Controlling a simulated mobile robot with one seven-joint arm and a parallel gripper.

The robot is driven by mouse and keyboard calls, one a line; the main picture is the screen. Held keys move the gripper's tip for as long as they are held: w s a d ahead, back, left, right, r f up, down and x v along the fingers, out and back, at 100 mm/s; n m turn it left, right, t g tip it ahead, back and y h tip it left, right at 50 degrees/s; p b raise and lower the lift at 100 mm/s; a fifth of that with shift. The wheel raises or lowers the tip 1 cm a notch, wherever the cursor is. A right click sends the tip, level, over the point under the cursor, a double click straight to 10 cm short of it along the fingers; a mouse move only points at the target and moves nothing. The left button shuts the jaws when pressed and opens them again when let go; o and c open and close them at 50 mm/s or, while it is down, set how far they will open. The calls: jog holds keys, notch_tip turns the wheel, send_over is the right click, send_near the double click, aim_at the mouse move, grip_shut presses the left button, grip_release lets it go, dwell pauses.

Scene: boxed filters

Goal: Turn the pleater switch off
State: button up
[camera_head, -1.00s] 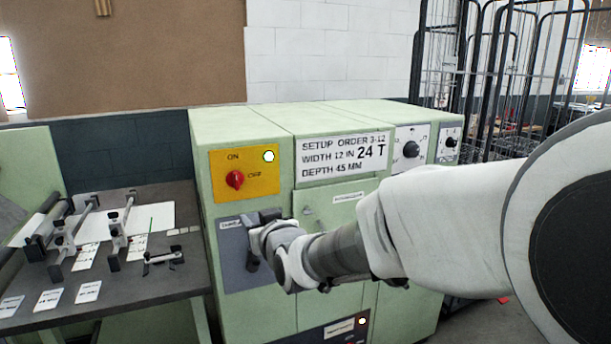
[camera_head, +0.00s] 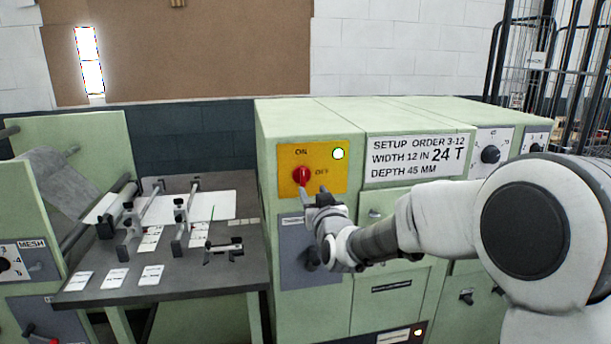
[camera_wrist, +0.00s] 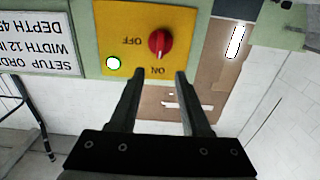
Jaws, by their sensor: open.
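The pleater switch is a red rotary knob (camera_head: 302,175) on a yellow plate (camera_head: 288,181) at the upper left of the pale green machine. The plate reads ON above the knob and OFF to its right. In the wrist view the picture is inverted; the knob (camera_wrist: 159,42) appears turned toward ON. A round lamp (camera_head: 338,154) on the plate is lit. My gripper (camera_head: 314,190) is just below and in front of the knob, its fingers partly overlapping the plate. In the wrist view my gripper (camera_wrist: 159,73) is open and empty, with the knob beyond the gap between its fingertips, apparently untouched.
A dark lever panel (camera_head: 293,265) sits below the plate, partly behind my gripper. A white setup sign (camera_head: 415,158) and other dials (camera_head: 490,154) are to the right. A dark bench (camera_head: 190,272) with rods and cards stands left. A wire cage (camera_head: 575,65) stands back right.

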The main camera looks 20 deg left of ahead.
aim_at(303, 174)
jog(key=p+x, duration=0.1)
jog(key=x, duration=0.9)
jog(key=shift+w+a, duration=0.25)
jog(key=shift+w, duration=0.05)
grip_shut()
